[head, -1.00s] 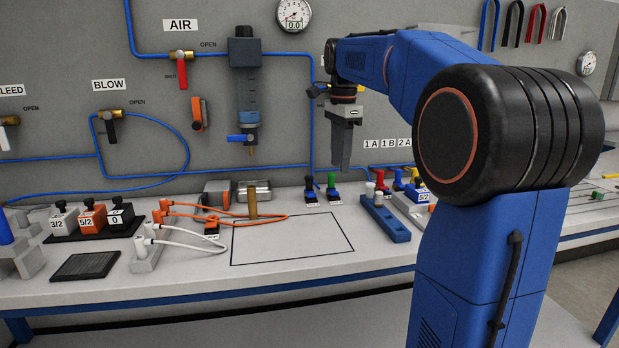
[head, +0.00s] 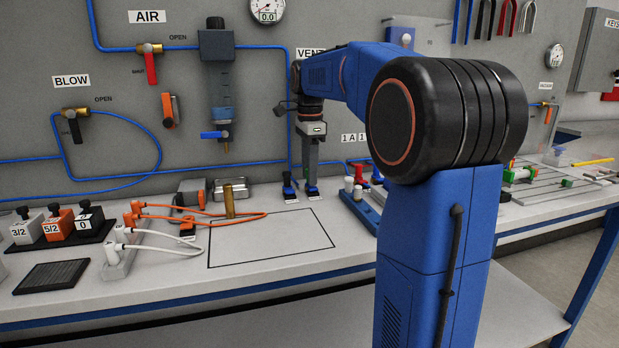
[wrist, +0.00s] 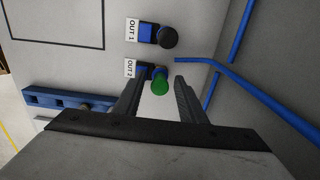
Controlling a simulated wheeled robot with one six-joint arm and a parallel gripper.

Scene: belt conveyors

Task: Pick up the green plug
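The green plug (wrist: 160,84) sits in a blue socket block labelled OUT 2, near the back of the bench. My gripper (wrist: 159,80) is open, with one finger on each side of the green plug in the wrist view. Touch between fingers and plug cannot be told. In the head view, my gripper (head: 311,180) points down over the bench and hides the green plug. A black plug (wrist: 168,38) in the OUT 1 block (wrist: 147,32) is beside it; it also shows in the head view (head: 287,180).
Blue tubing (wrist: 225,68) runs close to the sockets. A blue rail (head: 358,208) with white pegs is right of my gripper. The outlined bench area (head: 270,242) in front is mostly clear.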

